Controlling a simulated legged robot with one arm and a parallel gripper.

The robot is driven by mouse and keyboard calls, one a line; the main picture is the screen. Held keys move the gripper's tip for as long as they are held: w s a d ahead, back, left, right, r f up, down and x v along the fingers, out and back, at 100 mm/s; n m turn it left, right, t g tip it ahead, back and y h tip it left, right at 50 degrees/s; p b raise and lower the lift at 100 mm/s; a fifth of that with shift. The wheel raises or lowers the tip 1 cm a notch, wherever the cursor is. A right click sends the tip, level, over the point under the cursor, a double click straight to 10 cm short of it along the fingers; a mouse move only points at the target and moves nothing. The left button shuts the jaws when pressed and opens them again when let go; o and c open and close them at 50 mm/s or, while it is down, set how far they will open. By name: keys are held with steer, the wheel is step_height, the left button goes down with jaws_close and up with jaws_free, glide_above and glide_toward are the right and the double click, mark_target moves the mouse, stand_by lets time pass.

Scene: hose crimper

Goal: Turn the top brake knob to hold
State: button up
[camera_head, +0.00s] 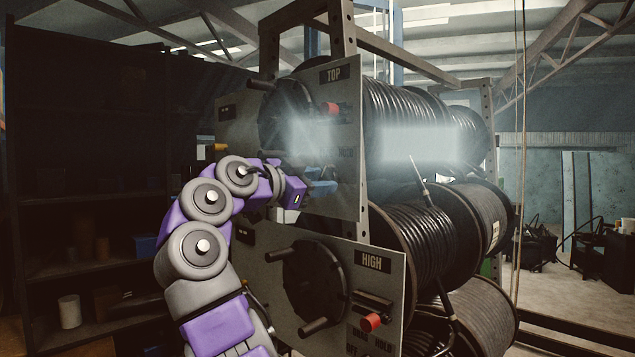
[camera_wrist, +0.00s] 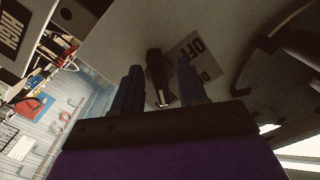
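The TOP panel (camera_head: 342,215) stands upright on the reel rack, with a red-ended part (camera_head: 331,108) near its TOP label. In the wrist view, a dark lever-like knob (camera_wrist: 156,72) with a pale end stands out from a grey panel, beside a label plate (camera_wrist: 193,52) reading OFF; its other words are partly hidden. My gripper (camera_wrist: 160,68) is open, with one finger on each side of this knob. Gaps seem to show on both sides; contact cannot be told. In the head view, my gripper (camera_head: 308,192) is at the lower part of the TOP panel, and the knob is not clearly visible.
The HIGH panel (camera_head: 340,262) sits below, with a crank handle (camera_head: 318,327) and a red knob (camera_head: 371,322) sticking out. Black hose reels (camera_head: 425,240) fill the rack behind. Dark shelving (camera_head: 90,150) stands at the left. Pale glare covers part of the TOP panel.

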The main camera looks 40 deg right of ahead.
steer(key=shift+s+a+r, duration=0.1)
steer(key=shift+s+a, duration=0.05)
steer(key=shift+a, duration=0.05)
steer(key=a, duration=1.7)
steer(key=shift+s, duration=0.4)
